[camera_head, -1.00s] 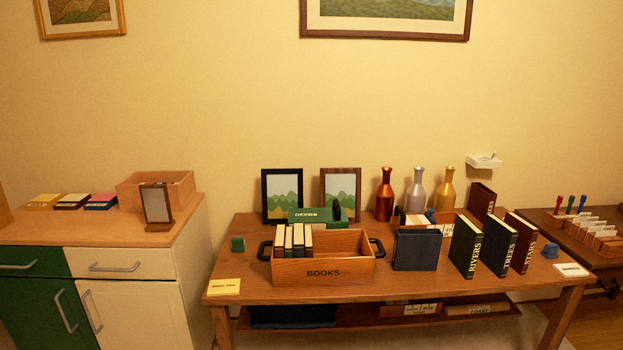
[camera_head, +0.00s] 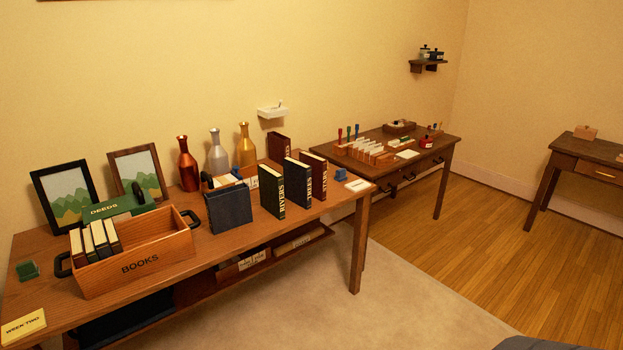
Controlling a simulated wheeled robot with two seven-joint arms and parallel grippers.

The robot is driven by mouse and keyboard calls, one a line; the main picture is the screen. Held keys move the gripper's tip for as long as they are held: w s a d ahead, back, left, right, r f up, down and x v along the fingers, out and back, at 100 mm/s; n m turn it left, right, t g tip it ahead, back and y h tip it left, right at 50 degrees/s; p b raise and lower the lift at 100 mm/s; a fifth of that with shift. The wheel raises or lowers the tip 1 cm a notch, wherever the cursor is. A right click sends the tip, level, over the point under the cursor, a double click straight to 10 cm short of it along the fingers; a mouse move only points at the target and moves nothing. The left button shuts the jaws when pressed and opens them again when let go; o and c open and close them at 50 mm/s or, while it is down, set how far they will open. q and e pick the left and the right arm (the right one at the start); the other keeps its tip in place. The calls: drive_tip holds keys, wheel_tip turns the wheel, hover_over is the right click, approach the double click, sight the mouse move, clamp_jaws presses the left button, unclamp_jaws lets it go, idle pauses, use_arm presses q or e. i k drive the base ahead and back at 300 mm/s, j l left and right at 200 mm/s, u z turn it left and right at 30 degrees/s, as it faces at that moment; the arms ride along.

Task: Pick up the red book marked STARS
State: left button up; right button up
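The dark red book marked STARS (camera_head: 313,174) stands upright on the wooden desk (camera_head: 225,258), its lettered spine facing me. It is the rightmost of a row of three books. The navy book marked TREES (camera_head: 298,183) stands just to its left, and the green book marked RIVERS (camera_head: 271,191) stands left of that. Neither of my grippers shows in the head view.
A wooden BOOKS crate (camera_head: 140,265) with several books stands at the desk's left. A dark blue box-like object (camera_head: 229,209) stands left of RIVERS. A small blue object (camera_head: 341,174) and a white card (camera_head: 358,185) lie right of STARS. Carpet in front is clear.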

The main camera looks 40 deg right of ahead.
sight(318, 165)
drive_tip(key=i+l+z, duration=0.25)
drive_tip(key=i+l, duration=0.25)
drive_tip(key=i+l+z, duration=0.25)
drive_tip(key=i, duration=0.45)
drive_tip(key=k+l, duration=0.05)
